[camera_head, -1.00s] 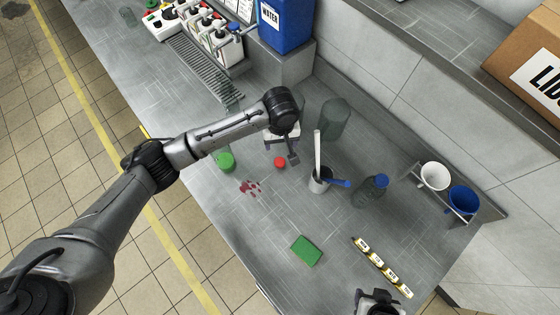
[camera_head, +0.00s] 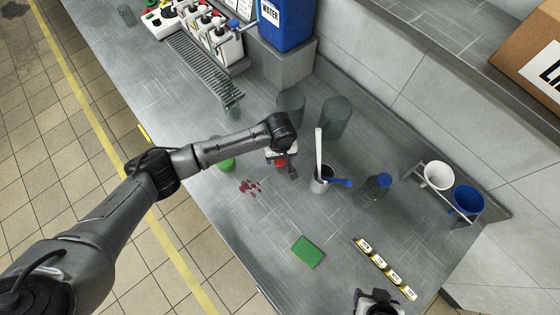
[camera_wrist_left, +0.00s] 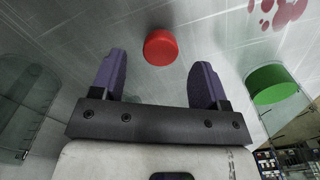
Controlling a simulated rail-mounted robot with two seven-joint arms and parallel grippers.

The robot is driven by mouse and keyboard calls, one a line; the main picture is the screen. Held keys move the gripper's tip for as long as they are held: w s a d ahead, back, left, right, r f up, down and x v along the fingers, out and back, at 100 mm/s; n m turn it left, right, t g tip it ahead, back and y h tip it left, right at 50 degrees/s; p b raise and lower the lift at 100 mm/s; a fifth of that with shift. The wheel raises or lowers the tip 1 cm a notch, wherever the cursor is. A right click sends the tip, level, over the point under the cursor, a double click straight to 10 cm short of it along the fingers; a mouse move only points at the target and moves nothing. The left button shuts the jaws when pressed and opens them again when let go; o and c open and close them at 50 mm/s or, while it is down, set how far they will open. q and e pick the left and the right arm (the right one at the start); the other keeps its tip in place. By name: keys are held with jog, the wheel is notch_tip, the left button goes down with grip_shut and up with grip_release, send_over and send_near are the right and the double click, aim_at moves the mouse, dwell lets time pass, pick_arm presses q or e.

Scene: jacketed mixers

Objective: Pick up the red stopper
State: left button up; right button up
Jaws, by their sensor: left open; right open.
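The red stopper (camera_head: 280,163) lies on the grey bench in the head view, partly hidden by my left gripper (camera_head: 282,172). In the left wrist view the red stopper (camera_wrist_left: 160,47) lies just beyond the fingertips and between their lines, apart from both. My left gripper (camera_wrist_left: 158,72) is open and empty, its two purple-grey fingers spread. My right gripper (camera_head: 378,298) shows only in part at the bottom edge of the head view, away from the stopper.
A dark red spill (camera_head: 250,188) and a green sponge (camera_head: 308,251) are nearer the front. Glass vessels (camera_head: 335,118), a cup with utensils (camera_head: 320,182) and a bottle (camera_head: 377,187) stand behind and right.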

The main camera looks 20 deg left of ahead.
aim_at(280, 163)
pick_arm(q)
jog(key=shift+s+f, duration=0.1)
jog(key=shift+f, duration=1.35)
jog(key=shift+c, duration=0.4)
jog(key=c, duration=0.9)
